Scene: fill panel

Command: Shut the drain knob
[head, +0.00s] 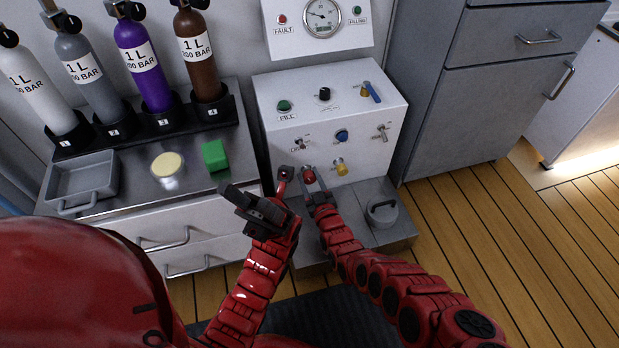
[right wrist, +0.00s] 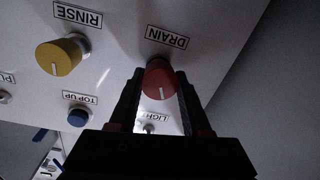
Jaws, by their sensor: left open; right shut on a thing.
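The drain knob is a red round knob (right wrist: 160,76) on the white panel (right wrist: 112,70), beside its DRAIN label, which appears upside down in the right wrist view. A white line on the knob runs roughly downward in that picture. My right gripper (right wrist: 160,92) is shut on the knob, with one dark finger on each side. In the head view the red knob (head: 309,174) is low on the panel front, with my right gripper (head: 312,184) at it. My left gripper (head: 256,207) is open and empty, in front of the counter, left of the panel.
A yellow RINSE knob (right wrist: 60,56) and blue TOP UP knob (right wrist: 79,117) are near the drain knob. A grey lidded object (head: 382,212) sits at the panel's foot.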

